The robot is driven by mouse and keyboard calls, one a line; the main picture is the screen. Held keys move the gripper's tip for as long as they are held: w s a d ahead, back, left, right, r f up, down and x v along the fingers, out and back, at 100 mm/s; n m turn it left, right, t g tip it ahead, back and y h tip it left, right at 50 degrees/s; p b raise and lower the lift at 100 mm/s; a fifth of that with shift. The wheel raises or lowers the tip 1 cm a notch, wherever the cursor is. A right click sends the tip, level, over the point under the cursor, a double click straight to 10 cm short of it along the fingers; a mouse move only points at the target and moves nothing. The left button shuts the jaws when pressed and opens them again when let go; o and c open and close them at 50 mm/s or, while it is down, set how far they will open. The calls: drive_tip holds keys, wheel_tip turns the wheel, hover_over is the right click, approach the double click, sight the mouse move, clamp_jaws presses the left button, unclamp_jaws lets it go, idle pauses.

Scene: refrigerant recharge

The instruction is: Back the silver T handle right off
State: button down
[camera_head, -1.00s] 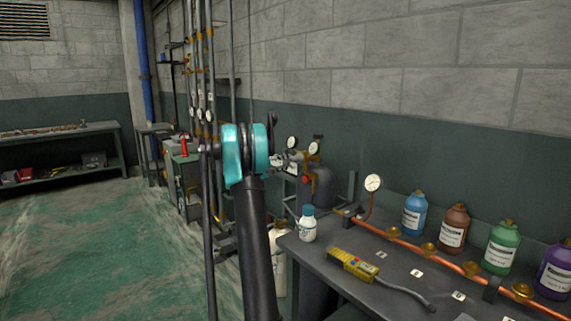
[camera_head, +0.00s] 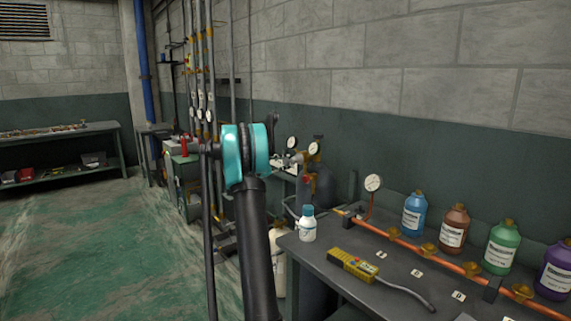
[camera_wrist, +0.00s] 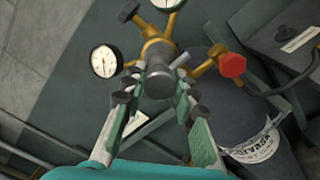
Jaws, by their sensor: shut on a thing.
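In the wrist view, the two green-and-grey fingers of my gripper (camera_wrist: 158,92) close from both sides around a grey metal part that I take to be the silver T handle (camera_wrist: 158,76). It is seen nearly end-on, in front of a brass valve body (camera_wrist: 155,45). The fingertips are partly masked, so the exact contact is hard to see. In the head view my arm hides my gripper and most of the handle. The pressure gauges (camera_head: 314,148) of the valve show just right of my arm.
A white dial gauge (camera_wrist: 105,61) and a red knob (camera_wrist: 232,65) sit close to the fingers. A dark cylinder (camera_wrist: 255,130) stands at lower right. The workbench (camera_head: 400,285) holds a yellow meter (camera_head: 352,264), a small white bottle (camera_head: 307,226) and several coloured bottles.

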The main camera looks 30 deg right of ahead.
idle(0.3)
drive_tip(key=c, duration=1.2)
unclamp_jaws()
drive_tip(key=shift+a, duration=0.15)
drive_tip(key=a, duration=0.8)
drive_tip(key=s+a, duration=0.1)
drive_tip(key=a, duration=0.2)
drive_tip(key=shift+a, duration=0.4)
drive_tip(key=shift+f, duration=0.1)
